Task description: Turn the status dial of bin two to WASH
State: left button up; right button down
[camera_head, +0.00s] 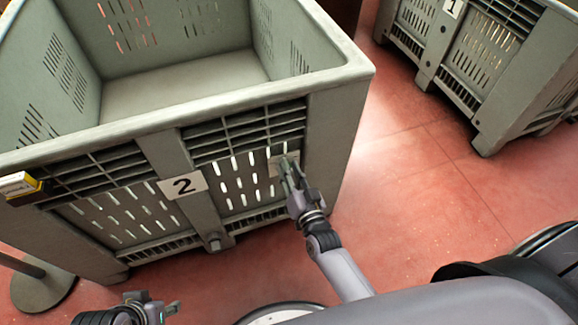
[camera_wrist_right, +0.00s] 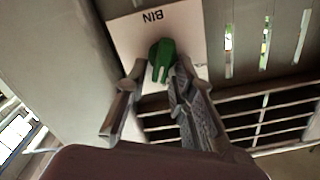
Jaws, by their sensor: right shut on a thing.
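Bin two (camera_head: 215,108) is a large grey-green slatted crate with a white "2" plate (camera_head: 183,184) on its front. A pale dial plate (camera_head: 274,166) is fixed near the right end of that front. In the right wrist view the plate (camera_wrist_right: 182,32) reads "BIN" upside down and carries a green dial knob (camera_wrist_right: 161,60). My right gripper (camera_head: 288,166) is shut on the knob; its fingertips (camera_wrist_right: 157,72) lie on either side. Other plate lettering is hidden or unreadable, so the setting cannot be told. My left gripper (camera_head: 160,308) is at the bottom left, away from the bin.
A second grey crate marked "1" (camera_head: 452,8) stands at the back right. A yellow and white box-like item (camera_head: 18,186) is at bin two's left front. A round post base (camera_head: 42,290) stands at the lower left. Red floor (camera_head: 420,190) is clear between the crates.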

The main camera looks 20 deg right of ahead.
jog(key=shift+d+f+m, duration=0.1)
jog(key=shift+d+m, duration=0.05)
jog(key=shift+m, duration=0.95)
jog(key=shift+d+f+m, duration=0.15)
jog(key=shift+m, duration=0.95)
jog(key=shift+d+f+m, duration=0.1)
jog(key=shift+d+m, duration=0.05)
jog(key=shift+m, duration=0.95)
jog(key=c, duration=1.6)
grip_release()
jog(key=shift+c, duration=0.2)
jog(key=shift+s, duration=0.1)
jog(key=s, duration=1.2)
jog(key=shift+d, duration=0.2)
